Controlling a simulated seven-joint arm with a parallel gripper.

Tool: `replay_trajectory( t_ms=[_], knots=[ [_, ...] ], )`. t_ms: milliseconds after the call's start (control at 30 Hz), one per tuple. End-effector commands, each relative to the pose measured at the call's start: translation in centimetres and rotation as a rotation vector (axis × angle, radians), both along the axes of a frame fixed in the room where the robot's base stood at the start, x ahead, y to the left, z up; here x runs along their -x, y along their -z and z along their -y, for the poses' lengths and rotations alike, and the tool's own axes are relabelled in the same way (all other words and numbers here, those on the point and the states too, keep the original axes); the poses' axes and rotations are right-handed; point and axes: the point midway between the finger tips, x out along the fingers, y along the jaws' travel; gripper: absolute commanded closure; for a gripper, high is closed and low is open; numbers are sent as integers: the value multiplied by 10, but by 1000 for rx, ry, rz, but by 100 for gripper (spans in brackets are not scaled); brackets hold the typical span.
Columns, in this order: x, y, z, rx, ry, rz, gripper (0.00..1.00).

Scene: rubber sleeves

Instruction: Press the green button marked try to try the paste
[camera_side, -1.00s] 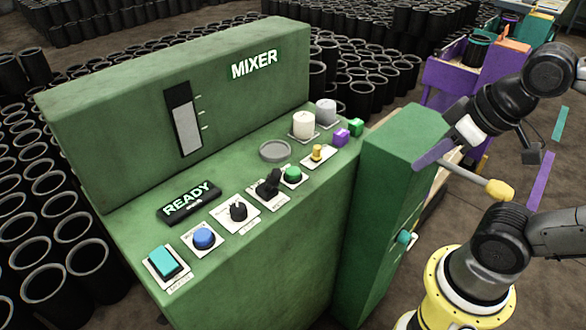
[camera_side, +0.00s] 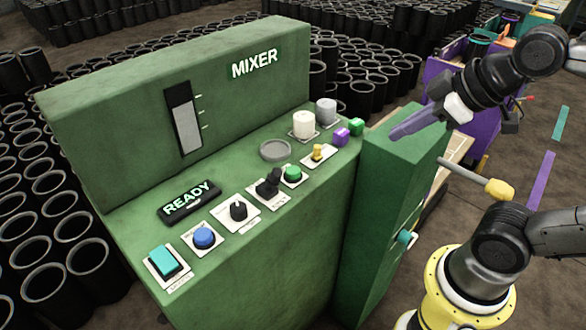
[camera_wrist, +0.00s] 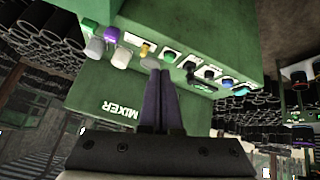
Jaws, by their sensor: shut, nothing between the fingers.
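The green button (camera_side: 292,174) is a round cap on a white plate on the mixer's sloping panel (camera_side: 262,213), between a yellow knob and a black lever. I cannot read its label. It also shows in the wrist view (camera_wrist: 169,57), just beyond and right of the fingertips. My gripper (camera_side: 393,134) has purple fingers, shut and empty. In the side view it is above the green side cabinet, right of the button and apart from it. In the wrist view the fingers (camera_wrist: 158,74) point up the picture towards the panel.
The yellow knob (camera_side: 317,152) and black lever (camera_side: 268,185) flank the button closely. A white cylinder (camera_side: 304,124), grey cylinder (camera_side: 326,111), purple block (camera_side: 341,137) and green block (camera_side: 356,127) stand at the panel's far end. The READY sign (camera_side: 188,202) is lit. Black sleeves surround the mixer.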

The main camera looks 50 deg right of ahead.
Motion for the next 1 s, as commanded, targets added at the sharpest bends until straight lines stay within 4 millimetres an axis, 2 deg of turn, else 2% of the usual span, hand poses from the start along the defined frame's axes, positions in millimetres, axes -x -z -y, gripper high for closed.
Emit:
replay_trajectory(
  t_ms=[33,100,233,367,500,700,833,1000],
  knots=[
    [-19,-8,-3,37,-64,36,100],
    [-44,-18,-8,93,-150,85,100],
    [-87,-27,-16,185,-279,155,100],
    [-126,-25,-25,263,-380,206,100],
    [-161,-11,-35,319,-457,233,100],
    [-187,21,-47,324,-498,211,100],
    [-188,39,-51,317,-513,179,100],
    [-187,44,-54,314,-521,169,100]
  ],
)
